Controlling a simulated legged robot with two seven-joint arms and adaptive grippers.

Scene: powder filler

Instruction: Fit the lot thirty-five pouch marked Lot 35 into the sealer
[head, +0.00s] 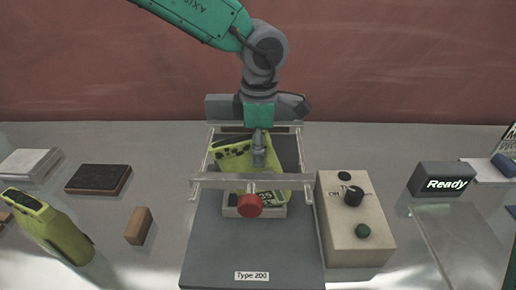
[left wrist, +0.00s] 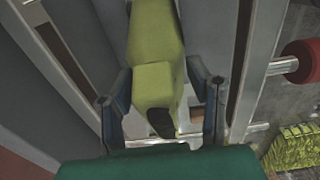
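The sealer (head: 206,240) stands mid-table, marked Type 200, with a clear frame, a cross bar and a red knob (head: 248,205). A dark label reading 35 (head: 270,198) shows on a yellow-green piece low behind the bar, partly hidden. My left gripper (head: 258,150) points down inside the frame. A yellow-green object with dark marks (head: 230,148) is at its fingers. In the left wrist view, the fingers (left wrist: 160,85) close in on both sides of a yellow-green body (left wrist: 155,40). I cannot tell whether this body and the 35 label belong together. My right gripper is not in view.
A control box (head: 355,222) with knobs stands right of the sealer, beside a Ready display (head: 442,180). At left are another yellow-green object (head: 62,232), a brown block (head: 139,226) and a dark pad (head: 98,178). Bare table lies between them.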

